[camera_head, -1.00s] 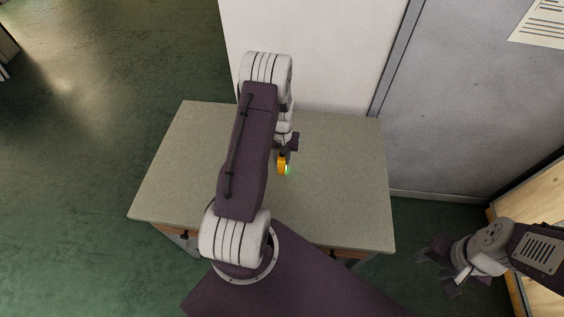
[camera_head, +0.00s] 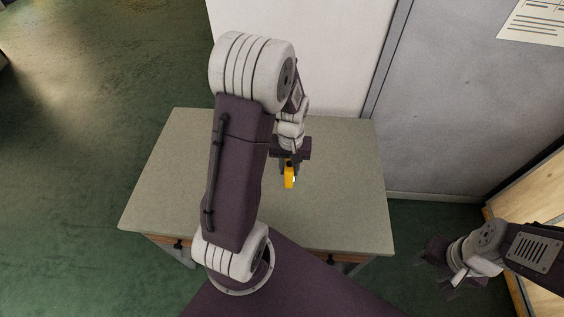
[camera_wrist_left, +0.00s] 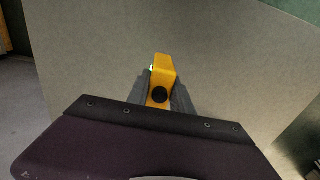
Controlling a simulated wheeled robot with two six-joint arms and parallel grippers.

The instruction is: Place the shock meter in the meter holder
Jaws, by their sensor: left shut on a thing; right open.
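The shock meter (camera_head: 289,178) is a small yellow device with a lit spot on its side. My left gripper (camera_head: 288,166) is shut on it and holds it over the right half of the table top. In the left wrist view the yellow shock meter (camera_wrist_left: 161,72) sits between the two grey fingers (camera_wrist_left: 160,92), with a round black spot on its near face. Whether it touches the table is hard to tell. My right gripper (camera_head: 432,262) is open and empty, off the table at the lower right. I see no meter holder in these views.
The grey-green table (camera_head: 345,190) is otherwise bare where visible; my left arm covers part of it. A white panel (camera_head: 310,50) and a grey wall (camera_head: 450,100) stand behind it. A wooden crate or shelf (camera_head: 540,195) is at the far right. Green floor is open at left.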

